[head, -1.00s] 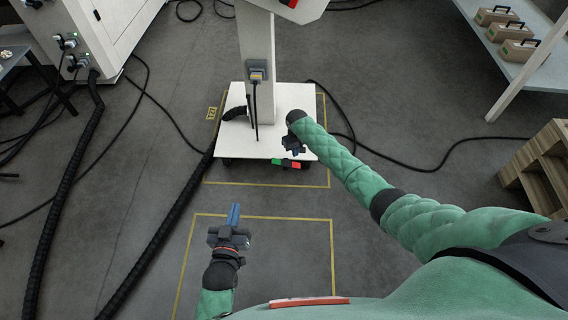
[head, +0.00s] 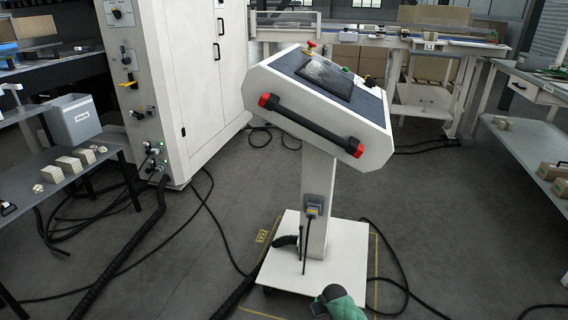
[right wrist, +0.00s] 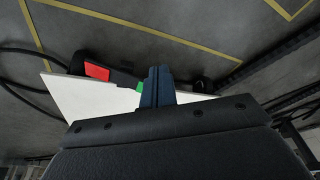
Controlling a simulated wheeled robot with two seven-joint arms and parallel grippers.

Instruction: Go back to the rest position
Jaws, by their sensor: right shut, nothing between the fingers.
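My right gripper (right wrist: 157,88) shows in the right wrist view as blue fingers held together, with nothing between them. My left gripper is not in view. The control console (head: 325,95) stands upright on its column, with a black handle bar with red ends on its near side.
A white cabinet (head: 190,85) stands at the left, with thick black hoses on the floor. A dark table (head: 60,195) with small blocks and a grey bin (head: 72,122) is at the left edge. A shelf with boxes (head: 540,150) is at the right. Cables cross the grey floor around the base.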

